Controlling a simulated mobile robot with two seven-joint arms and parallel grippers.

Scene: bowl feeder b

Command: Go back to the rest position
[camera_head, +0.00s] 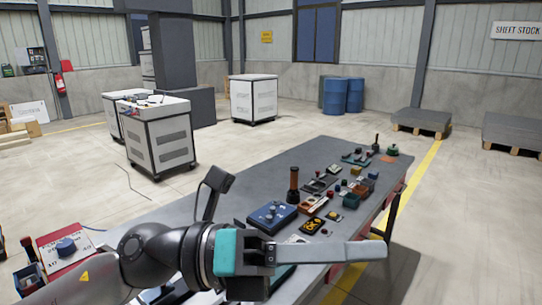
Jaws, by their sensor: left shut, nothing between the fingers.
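My left gripper (378,250) reaches in from the left, above the near part of the long grey worktable (345,150). Its light grey fingers point right and lie together, with nothing held between them. A teal band (226,253) sits at its wrist. The gripper hides part of the near tabletop. My right gripper does not show in this view.
On the table are a blue box (272,215), a brown upright cylinder (294,184), a black-and-yellow piece (312,225) and several small parts. A red-and-white box (66,248) is at the left. White carts (156,135), blue drums (335,96) and pallets (421,120) stand beyond open floor.

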